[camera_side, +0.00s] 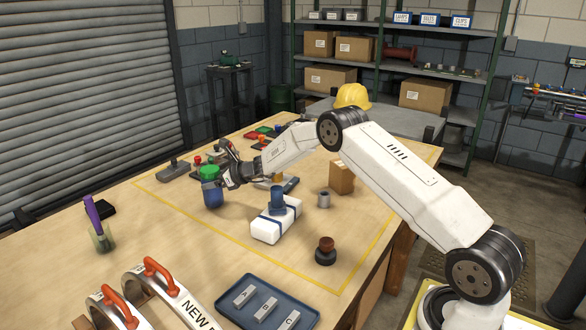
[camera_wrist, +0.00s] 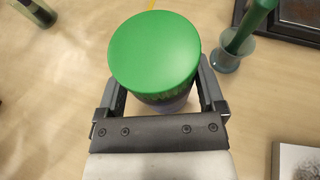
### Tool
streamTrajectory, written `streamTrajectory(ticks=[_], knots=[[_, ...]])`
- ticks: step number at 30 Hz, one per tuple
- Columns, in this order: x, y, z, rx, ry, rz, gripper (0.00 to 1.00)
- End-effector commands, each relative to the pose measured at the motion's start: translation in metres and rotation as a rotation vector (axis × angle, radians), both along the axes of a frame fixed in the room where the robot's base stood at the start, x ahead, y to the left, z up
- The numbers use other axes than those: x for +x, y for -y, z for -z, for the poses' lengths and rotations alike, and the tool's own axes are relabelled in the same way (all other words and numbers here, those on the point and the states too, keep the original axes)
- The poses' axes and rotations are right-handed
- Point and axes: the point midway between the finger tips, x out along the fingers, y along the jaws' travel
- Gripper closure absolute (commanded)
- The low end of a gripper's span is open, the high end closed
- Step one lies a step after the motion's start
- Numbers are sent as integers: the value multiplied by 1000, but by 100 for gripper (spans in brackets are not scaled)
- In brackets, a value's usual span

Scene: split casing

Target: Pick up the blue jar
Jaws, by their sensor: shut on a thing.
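The blue jar (camera_side: 212,196) has a green lid (camera_side: 209,172) and appears upright near the middle of the wooden bench. My gripper (camera_side: 222,181) reaches it from the right and is shut on it. In the wrist view the round green lid (camera_wrist: 154,52) fills the space between the fingers of my gripper (camera_wrist: 158,92). Below the lid, most of the jar's body is hidden. I cannot tell whether the jar's base touches the bench.
A white block with blue bands (camera_side: 268,228) and a blue piece (camera_side: 277,199) stand right of the jar. A purple-handled item (camera_side: 92,214) stands in a clear cup at left. A blue tray (camera_side: 235,314) and red-handled arches (camera_side: 165,290) occupy the front. Bench between is clear.

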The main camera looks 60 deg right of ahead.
Motion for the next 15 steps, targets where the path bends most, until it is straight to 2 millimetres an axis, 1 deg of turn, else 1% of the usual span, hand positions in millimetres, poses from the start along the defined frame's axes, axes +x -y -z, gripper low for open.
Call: streamTrajectory(ticks=[1, 5, 11, 15], knots=[[1, 0, -8, -2, 7, -1, 100], [1, 0, -25, -2, 7, -1, 100], [-14, -2, -41, 0, 5, -1, 100], [-26, -4, -56, 0, 5, -1, 100]])
